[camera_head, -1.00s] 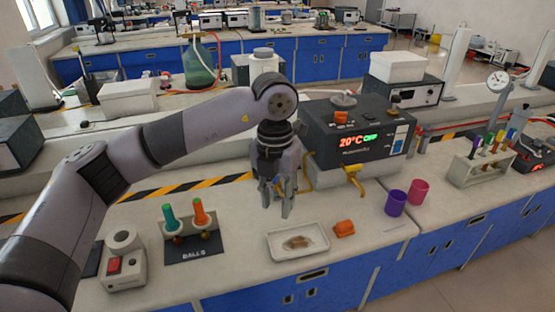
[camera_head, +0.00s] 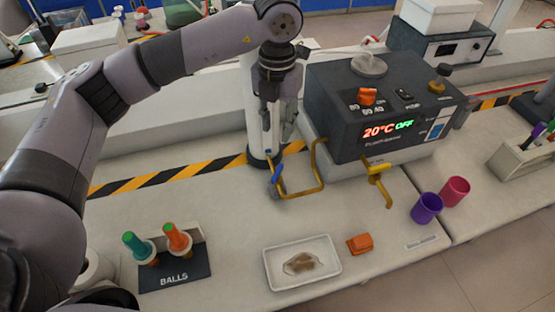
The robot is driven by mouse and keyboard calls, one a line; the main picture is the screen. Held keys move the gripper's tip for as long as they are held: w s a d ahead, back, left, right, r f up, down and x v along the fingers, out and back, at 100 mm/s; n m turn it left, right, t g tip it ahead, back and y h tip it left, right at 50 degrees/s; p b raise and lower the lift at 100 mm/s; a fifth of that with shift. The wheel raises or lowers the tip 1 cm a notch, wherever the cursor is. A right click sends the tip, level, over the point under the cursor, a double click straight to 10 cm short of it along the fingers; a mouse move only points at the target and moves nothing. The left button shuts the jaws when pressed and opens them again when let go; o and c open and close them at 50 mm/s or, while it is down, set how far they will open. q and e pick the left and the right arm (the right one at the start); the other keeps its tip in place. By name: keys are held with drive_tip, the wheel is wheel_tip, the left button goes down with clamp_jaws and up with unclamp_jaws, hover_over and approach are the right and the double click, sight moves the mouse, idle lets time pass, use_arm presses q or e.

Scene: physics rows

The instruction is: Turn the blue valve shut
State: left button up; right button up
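The blue valve (camera_head: 278,181) is a small blue handle on the yellow pipe (camera_head: 318,184), by the foot of a white column (camera_head: 254,115) left of the dark heater unit. My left gripper (camera_head: 278,132) points down above the blue valve in the picture, with its two fingers apart and nothing between them. It looks apart from the valve, though the depth gap is hard to judge. My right gripper is not in view.
The dark unit (camera_head: 385,110) reads 20°C OFF, with a yellow tap (camera_head: 378,175) in front. A white tray (camera_head: 303,239), an orange block (camera_head: 359,243), a purple cup (camera_head: 426,208), a pink cup (camera_head: 455,191) and the BALLS stand (camera_head: 174,277) are on the bench.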

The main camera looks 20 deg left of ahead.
use_arm(q)
drive_tip(key=p, duration=0.2)
hover_over(277, 171)
wheel_tip(277, 171, down, 11)
drive_tip(key=shift+f, duration=0.1)
wheel_tip(277, 171, down, 3)
drive_tip(key=shift+f+p, duration=0.15)
drive_tip(key=shift+p, duration=0.3)
drive_tip(key=shift+f, duration=0.45)
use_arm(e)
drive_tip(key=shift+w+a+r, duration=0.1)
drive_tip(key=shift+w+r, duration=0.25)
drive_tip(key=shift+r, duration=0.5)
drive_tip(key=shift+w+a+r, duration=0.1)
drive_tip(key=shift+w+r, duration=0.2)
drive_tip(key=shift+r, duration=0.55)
use_arm(q)
drive_tip(key=c, duration=0.7)
clamp_jaws()
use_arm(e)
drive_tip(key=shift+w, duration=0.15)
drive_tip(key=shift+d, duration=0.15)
